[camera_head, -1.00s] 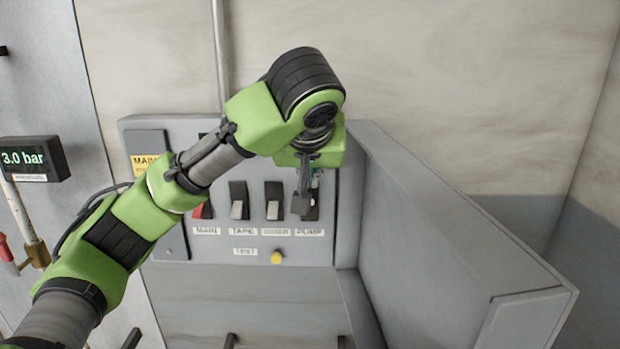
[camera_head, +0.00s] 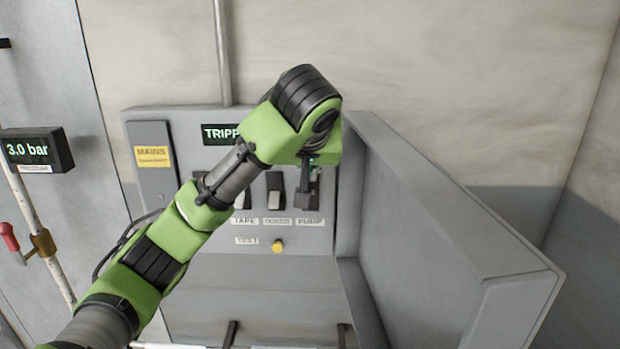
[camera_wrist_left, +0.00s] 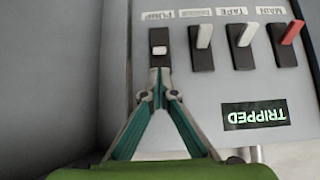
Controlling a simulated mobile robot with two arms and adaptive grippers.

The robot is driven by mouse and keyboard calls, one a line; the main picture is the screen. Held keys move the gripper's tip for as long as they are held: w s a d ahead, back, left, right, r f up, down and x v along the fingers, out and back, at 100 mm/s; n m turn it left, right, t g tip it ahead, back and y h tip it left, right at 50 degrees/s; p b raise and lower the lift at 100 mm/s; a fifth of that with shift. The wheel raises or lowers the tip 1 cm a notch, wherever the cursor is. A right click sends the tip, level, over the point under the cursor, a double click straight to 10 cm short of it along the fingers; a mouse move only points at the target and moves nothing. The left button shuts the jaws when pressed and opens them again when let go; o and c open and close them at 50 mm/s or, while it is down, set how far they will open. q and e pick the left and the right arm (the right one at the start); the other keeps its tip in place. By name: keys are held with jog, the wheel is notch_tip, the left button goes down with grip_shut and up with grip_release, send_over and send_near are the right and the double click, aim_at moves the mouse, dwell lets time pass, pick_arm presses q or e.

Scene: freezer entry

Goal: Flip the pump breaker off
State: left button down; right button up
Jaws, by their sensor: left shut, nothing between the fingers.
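The pump breaker is a black switch (camera_wrist_left: 159,46) above the fingertips in the left wrist view, where the panel appears upside down. Its white lever looks short there, unlike the longer levers beside it; I cannot tell its position surely. My left gripper (camera_wrist_left: 160,97) is shut and empty, its tips close to the breaker's near end. Whether they touch is unclear. In the head view the left gripper (camera_head: 306,188) is in front of the pump breaker and largely covers it, above the PUMP label (camera_head: 310,222). My right gripper is not in view.
Beside the pump breaker are the doser (camera_wrist_left: 204,38), tape (camera_wrist_left: 242,40) and red-levered main breakers (camera_wrist_left: 288,40). A display (camera_wrist_left: 255,115) reads TRIPPED. A yellow test button (camera_head: 278,246) is below the labels. A tall grey side wall (camera_head: 430,220) stands right of the panel.

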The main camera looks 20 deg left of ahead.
pick_arm(q)
jog(key=x, duration=0.4)
jog(key=shift+w+f, duration=0.2)
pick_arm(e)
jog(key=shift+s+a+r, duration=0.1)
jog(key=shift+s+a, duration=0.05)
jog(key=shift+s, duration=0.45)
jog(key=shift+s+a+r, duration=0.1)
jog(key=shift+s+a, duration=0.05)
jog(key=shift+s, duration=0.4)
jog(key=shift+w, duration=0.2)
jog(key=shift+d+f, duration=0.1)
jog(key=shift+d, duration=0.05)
